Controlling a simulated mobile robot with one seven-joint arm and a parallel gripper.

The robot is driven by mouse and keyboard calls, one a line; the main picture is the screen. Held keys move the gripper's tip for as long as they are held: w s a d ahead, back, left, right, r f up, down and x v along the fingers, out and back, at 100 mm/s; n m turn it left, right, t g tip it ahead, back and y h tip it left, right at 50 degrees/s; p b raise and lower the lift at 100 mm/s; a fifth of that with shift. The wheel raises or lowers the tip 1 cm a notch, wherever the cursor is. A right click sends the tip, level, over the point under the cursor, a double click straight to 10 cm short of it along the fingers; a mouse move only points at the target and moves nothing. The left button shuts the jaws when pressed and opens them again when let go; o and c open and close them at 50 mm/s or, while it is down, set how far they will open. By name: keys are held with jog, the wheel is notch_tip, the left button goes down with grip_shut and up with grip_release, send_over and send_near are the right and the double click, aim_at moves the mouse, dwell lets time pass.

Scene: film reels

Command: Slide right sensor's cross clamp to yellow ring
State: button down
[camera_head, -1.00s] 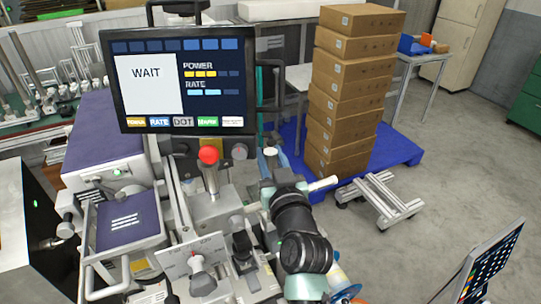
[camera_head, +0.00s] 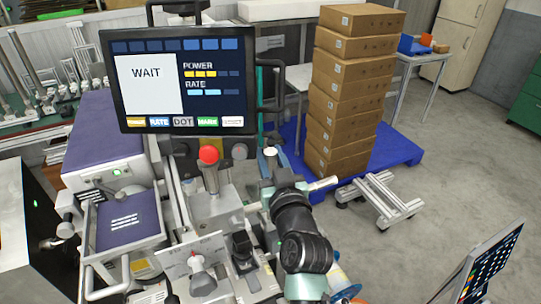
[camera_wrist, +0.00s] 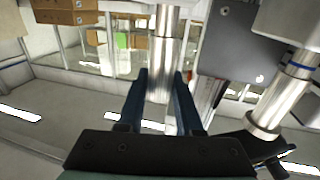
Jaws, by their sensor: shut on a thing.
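In the wrist view, my gripper (camera_wrist: 161,82) has its two dark blue fingers closed around the lower end of an upright silver cylinder (camera_wrist: 163,50). I cannot tell whether this cylinder is part of the cross clamp. In the head view, my dark arm reaches to the right side of the machine, and its gripper is largely hidden. A white-capped post top (camera_head: 270,152) shows just beyond my wrist. I cannot make out the right sensor for certain, and no yellow ring is clear in either view.
In the wrist view, a grey box (camera_wrist: 240,50) and a second silver post with a blue ring (camera_wrist: 299,69) stand close on the right. In the head view, a monitor (camera_head: 185,80) and a red-knobbed lever (camera_head: 209,156) are left. Stacked cartons (camera_head: 345,90) stand behind right.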

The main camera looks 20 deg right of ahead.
jog(key=shift+d+f+b, duration=0.2)
jog(key=shift+d+b, duration=0.4)
jog(key=shift+b, duration=0.2)
jog(key=d+b, duration=0.1)
jog(key=d, duration=0.1)
jog(key=d+b, duration=0.1)
jog(key=b, duration=0.1)
jog(key=shift+w+d+r, duration=0.1)
jog(key=shift+d+r, duration=0.1)
jog(key=shift+d, duration=0.15)
jog(key=c, duration=0.6)
grip_release()
